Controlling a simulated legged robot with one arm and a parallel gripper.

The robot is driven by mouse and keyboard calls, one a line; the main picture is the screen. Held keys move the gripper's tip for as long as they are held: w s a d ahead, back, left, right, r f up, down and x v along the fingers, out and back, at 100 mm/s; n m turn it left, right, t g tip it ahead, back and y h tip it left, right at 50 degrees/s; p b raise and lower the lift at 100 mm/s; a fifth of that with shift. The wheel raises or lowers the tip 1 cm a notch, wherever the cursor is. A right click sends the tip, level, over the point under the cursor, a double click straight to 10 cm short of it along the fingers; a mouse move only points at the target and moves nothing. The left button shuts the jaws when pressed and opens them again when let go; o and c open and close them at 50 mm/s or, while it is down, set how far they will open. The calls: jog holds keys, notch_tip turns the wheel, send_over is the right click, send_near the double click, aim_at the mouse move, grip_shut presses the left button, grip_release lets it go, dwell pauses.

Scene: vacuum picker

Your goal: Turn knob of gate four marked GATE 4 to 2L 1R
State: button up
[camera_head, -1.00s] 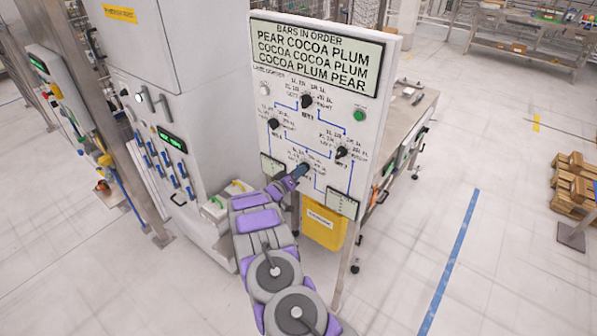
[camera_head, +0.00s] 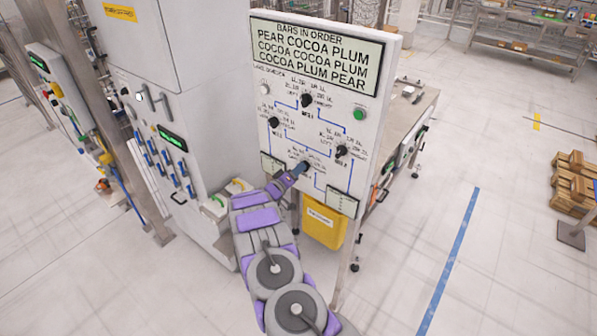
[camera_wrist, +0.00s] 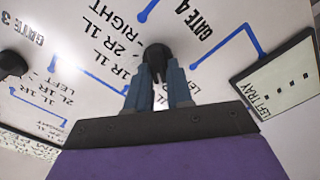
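The black knob of gate four shows in the wrist view (camera_wrist: 157,55), beside the upside-down "GATE 4" print (camera_wrist: 190,25). In the head view it is the lowest knob (camera_head: 306,166) on the white panel (camera_head: 262,75). My gripper (camera_wrist: 159,72) has its two blue-grey fingers on either side of this knob, and they appear closed on it. In the head view my gripper (camera_head: 299,171) reaches the panel from the lower left. Labels such as "2R 1L", "1R 1L" and "RIGHT" lie around the knob. The fingers hide part of it, so I cannot tell its pointer direction.
Other black knobs sit above on the panel, including gate three's (camera_wrist: 12,64). A green button (camera_head: 359,115) is at upper right. The left tray label (camera_wrist: 280,85) is beside the knob. A yellow bin (camera_head: 322,228) stands below the panel. A grey cabinet (camera_head: 205,90) is at left.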

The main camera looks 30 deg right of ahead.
jog(key=shift+o, duration=1.4)
jog(key=shift+w+f, duration=0.15)
jog(key=shift+o, duration=0.5)
jog(key=shift+a, duration=0.1)
jog(key=b+v, duration=0.1)
jog(key=v, duration=1.6)
jog(key=shift+a, duration=0.15)
